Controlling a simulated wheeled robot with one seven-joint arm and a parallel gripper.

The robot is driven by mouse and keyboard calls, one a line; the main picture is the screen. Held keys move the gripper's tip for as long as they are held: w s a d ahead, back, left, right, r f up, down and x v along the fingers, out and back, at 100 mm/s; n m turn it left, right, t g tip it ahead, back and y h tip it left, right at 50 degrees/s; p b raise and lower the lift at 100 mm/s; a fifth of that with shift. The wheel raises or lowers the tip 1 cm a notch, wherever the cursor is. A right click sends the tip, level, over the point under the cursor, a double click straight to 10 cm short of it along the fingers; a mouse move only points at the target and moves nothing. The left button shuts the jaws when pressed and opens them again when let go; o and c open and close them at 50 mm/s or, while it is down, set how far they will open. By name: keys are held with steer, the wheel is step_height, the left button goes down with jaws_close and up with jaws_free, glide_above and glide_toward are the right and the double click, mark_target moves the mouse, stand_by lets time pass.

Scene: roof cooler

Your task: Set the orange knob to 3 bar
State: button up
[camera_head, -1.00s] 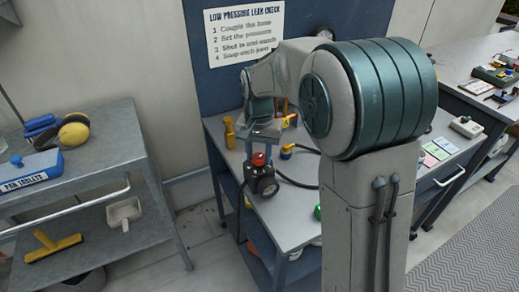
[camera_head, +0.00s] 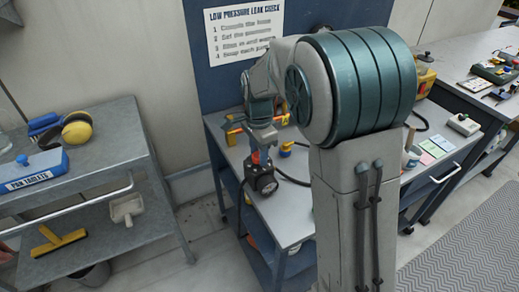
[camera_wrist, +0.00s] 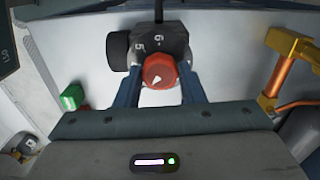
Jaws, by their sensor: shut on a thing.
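The orange knob (camera_wrist: 161,70) looks red-orange and has a white pointer mark, which sits toward its lower left in the wrist view. It tops a dark regulator body (camera_wrist: 178,38) with the digits 5 and 6 readable; other scale marks are hidden. My gripper (camera_wrist: 160,90) has one blue finger on each side of the knob and is shut on it. In the head view the regulator (camera_head: 265,184), with a round gauge on its front, stands on the bench, and my gripper (camera_head: 260,155) reaches down onto its top. The gauge reading is too small to tell.
A black hose (camera_head: 292,181) runs from the regulator over the grey bench (camera_head: 285,222). The wrist view shows a green block (camera_wrist: 72,97) at left and a yellow tool with copper pipe (camera_wrist: 288,62) at right.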

mark_target(258, 155)
steer(key=shift+w+r+m, duration=0.1)
steer(key=shift+r+m, duration=0.05)
steer(key=shift+m, duration=0.25)
steer(key=o, duration=1)
step_height(258, 155, up, 14)
steer(key=p, duration=0.1)
steer(key=s+d+f+n+t, duration=0.1)
steer(key=s+d+n, duration=0.2)
steer(key=s, duration=0.4)
steer(key=s+d+f+n+t+p, duration=0.1)
steer(key=s+d+f+n, duration=0.1)
steer(key=s+d+n, duration=0.2)
steer(key=s+d+f+n+p, duration=0.1)
steer(key=s+d+n, duration=0.2)
steer(key=s+n, duration=0.3)
steer(key=s, duration=0.4)
steer(key=shift+s+d+f+t, duration=0.15)
steer(key=shift+s+f+t, duration=0.1)
steer(key=shift+s+t, duration=0.15)
